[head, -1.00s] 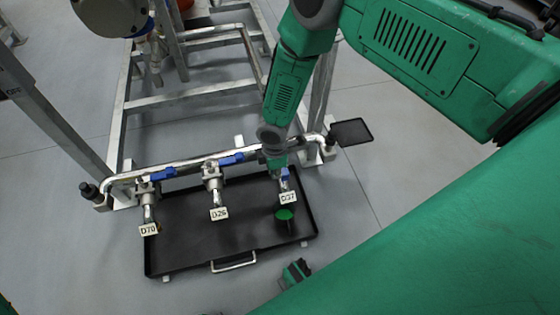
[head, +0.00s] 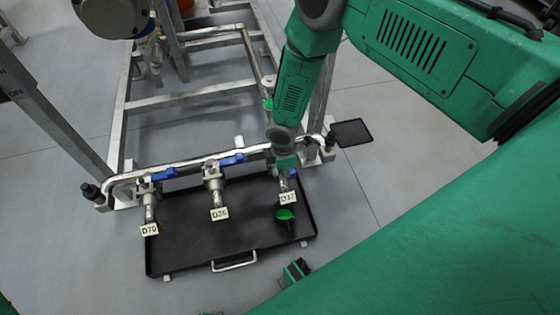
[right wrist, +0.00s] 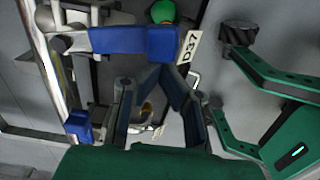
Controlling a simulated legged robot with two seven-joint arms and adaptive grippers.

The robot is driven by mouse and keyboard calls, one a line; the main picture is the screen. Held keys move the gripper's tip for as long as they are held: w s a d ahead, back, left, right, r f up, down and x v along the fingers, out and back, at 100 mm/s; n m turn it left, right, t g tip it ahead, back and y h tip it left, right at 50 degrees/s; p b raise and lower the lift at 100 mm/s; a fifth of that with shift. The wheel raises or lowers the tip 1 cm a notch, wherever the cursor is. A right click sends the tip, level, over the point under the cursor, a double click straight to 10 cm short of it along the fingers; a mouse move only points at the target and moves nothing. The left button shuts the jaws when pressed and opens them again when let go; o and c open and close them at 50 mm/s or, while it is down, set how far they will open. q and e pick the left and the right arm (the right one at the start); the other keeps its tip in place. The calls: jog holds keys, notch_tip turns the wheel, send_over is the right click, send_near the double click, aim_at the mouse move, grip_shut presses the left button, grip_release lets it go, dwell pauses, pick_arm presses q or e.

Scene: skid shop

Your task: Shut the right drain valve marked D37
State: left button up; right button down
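The D37 valve sits at the right end of the pipe, with its white tag (head: 288,197) above the black tray. Its blue lever (head: 293,174) is mostly hidden by my right arm in the head view. In the right wrist view the lever (right wrist: 135,40) points towards the D37 tag (right wrist: 188,47), in line with the outlet. My right gripper (head: 287,168) is down at this valve. Its dark fingers (right wrist: 153,80) converge, tips close together beside the lever's edge; contact is unclear, and nothing shows held between them.
Valves D26 (head: 219,214) and D70 (head: 149,230) stand to the left, their blue levers along the pipe. The black tray (head: 190,255) below holds a green-topped cup (head: 285,214). A metal frame (head: 190,98) stands behind. Open floor lies right of a small black plate (head: 351,132).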

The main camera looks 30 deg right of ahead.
jog(key=shift+s+d, duration=0.1)
jog(key=shift+d, duration=0.05)
jog(key=shift+s+d, duration=0.2)
jog(key=shift+d, duration=0.85)
jog(key=shift+w+d, duration=0.1)
jog(key=shift+d, duration=1)
